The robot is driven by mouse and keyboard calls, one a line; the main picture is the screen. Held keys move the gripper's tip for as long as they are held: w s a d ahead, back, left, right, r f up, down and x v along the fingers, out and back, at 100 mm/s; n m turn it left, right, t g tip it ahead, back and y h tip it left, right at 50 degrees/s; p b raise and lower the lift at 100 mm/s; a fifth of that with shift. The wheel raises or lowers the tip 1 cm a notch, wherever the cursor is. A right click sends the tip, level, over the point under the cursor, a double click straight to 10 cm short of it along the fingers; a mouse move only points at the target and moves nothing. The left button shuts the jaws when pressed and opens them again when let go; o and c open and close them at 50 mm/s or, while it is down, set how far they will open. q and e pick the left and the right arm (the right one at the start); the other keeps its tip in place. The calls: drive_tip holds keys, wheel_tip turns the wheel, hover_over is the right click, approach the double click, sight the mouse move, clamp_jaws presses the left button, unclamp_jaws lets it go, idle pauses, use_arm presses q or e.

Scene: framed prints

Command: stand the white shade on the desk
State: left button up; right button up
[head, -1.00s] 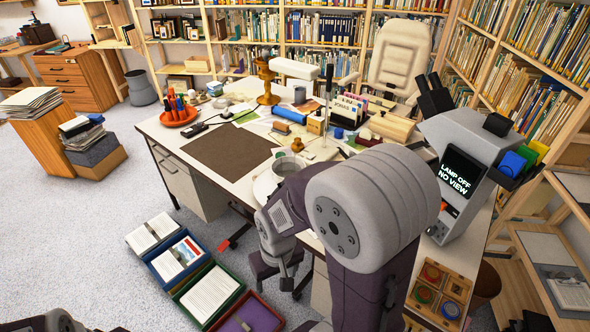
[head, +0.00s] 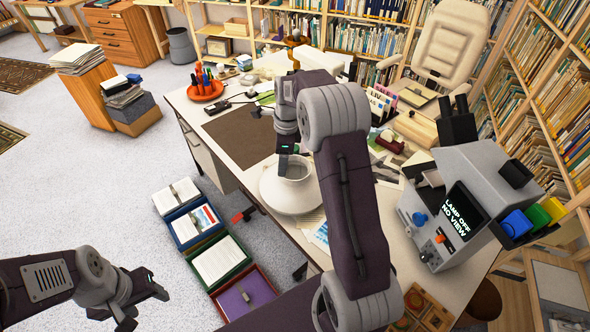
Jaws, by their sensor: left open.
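The white shade (head: 289,196) is a pale, rounded dome with a round opening at its top. It sits wide side down at the front edge of the desk (head: 243,178), right of the brown mat. My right gripper (head: 286,165) points down at the left rim of the opening. Its fingers overlap the rim in the head view, and I cannot tell whether they grip it. The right arm hides part of the desk behind the shade. My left gripper (head: 147,304) is open and empty, low at the left over the floor, well away from the shade.
The brown mat (head: 240,137) leaves a flat area left of the shade. A red pen tray (head: 205,91) stands at the back left. A grey viewer (head: 460,208) stands at the right. Several open boxes (head: 218,258) lie on the floor before the desk.

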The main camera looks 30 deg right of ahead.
sight(295, 154)
drive_tip(key=w+d+m+p, duration=0.1)
drive_tip(key=d, duration=0.1)
drive_tip(key=d+r+m+p, duration=0.1)
drive_tip(key=d, duration=0.2)
drive_tip(key=w+d+m+p, duration=0.1)
drive_tip(key=d+m, duration=0.1)
drive_tip(key=shift+w+d+r, duration=0.15)
drive_tip(key=shift+w+r, duration=0.1)
drive_tip(key=shift+w, duration=0.1)
drive_tip(key=shift+d+f, duration=0.15)
drive_tip(key=shift+f, duration=0.05)
drive_tip(key=f, duration=0.1)
drive_tip(key=a+f, duration=0.1)
drive_tip(key=f, duration=0.1)
drive_tip(key=shift+w+p, duration=0.1)
drive_tip(key=shift+p, duration=0.3)
drive_tip(key=shift+w+d+f, duration=0.1)
drive_tip(key=shift+w+f, duration=0.05)
drive_tip(key=shift+f, duration=0.3)
drive_tip(key=f, duration=0.1)
drive_tip(key=f+p, duration=0.1)
drive_tip(key=f, duration=0.2)
drive_tip(key=shift+w+a+f, duration=0.3)
drive_tip(key=shift+w+f, duration=0.1)
drive_tip(key=shift+f, duration=0.1)
use_arm(q)
wheel_tip(295, 154, up, 8)
use_arm(e)
drive_tip(key=shift+r, duration=0.1)
clamp_jaws()
